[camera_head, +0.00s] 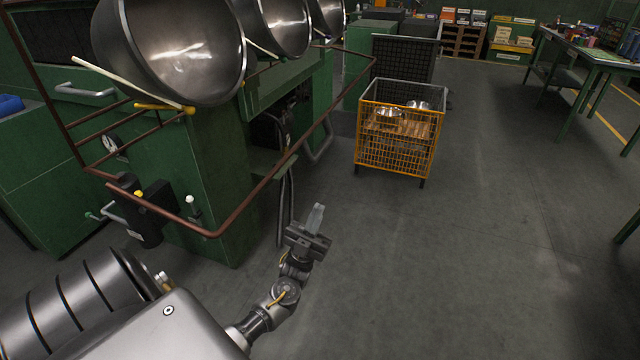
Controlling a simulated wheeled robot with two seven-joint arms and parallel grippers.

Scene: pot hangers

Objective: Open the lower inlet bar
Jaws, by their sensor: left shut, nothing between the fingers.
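My left gripper (316,217) is low in the middle of the head view, above the grey floor, shut and empty. It is apart from the machine, to the right of the green cabinet front (215,180). A red-brown rail (262,185) runs around the machine's front, bending at its near corner. Above it at the left are a pale slanted bar (125,79) and a short yellow bar (160,107), close under the first metal bowl (175,50). I cannot tell for sure which of these is the lower inlet bar. My right gripper is not in view.
More large bowls (272,22) hang along the machine. A dark control box (148,213) with a yellow button sits at the rail's left end. An orange mesh crate (397,150) stands beyond my gripper. Green tables (590,65) stand far right. The floor between is clear.

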